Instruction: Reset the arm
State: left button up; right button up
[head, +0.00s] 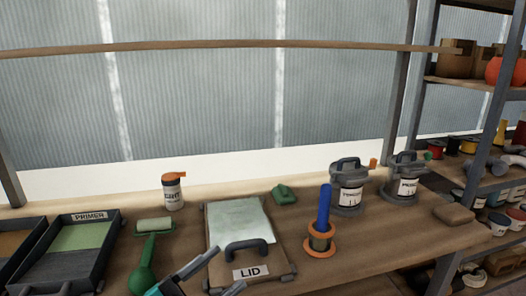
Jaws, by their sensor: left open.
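My left gripper (219,271) is at the bottom edge of the head view, with only its front part showing. Its two grey fingers are apart and nothing shows between them. It is in front of the panel marked LID (280,278), which has a dark handle and a pale sheet on it. A roller with a green handle (147,262) lies just to the left of the gripper. I cannot tell whether the gripper touches either one. My right gripper is not in view.
Trays, one marked PRIMER (40,270), stand at the left. An orange-capped bottle (173,192), a green block (284,193), a blue-handled tool on an orange ring (320,240) and grey primer cans (349,187) stand on the bench (375,245). Shelving (470,88) rises at the right.

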pick_arm(q)
jog(key=a+f+n+t+y, duration=0.4)
jog(key=a+f+n+y, duration=0.2)
jog(key=f+n+y, duration=0.45)
jog(key=s+a+f+n+g+y, duration=0.2)
jog(key=s+f+n+g, duration=0.1)
jog(key=s+f, duration=0.2)
jog(key=s+a+f+n+g+y+p, duration=0.1)
jog(key=s+a+f+n+g+y, duration=0.1)
jog(key=s+f, duration=0.4)
notch_tip(320, 180, down, 4)
jog(key=shift+a+r+n+g+y, duration=0.1)
jog(key=shift+a+n+g+y, duration=0.2)
jog(key=shift+n+g, duration=0.6)
jog(key=shift+s+d, duration=0.1)
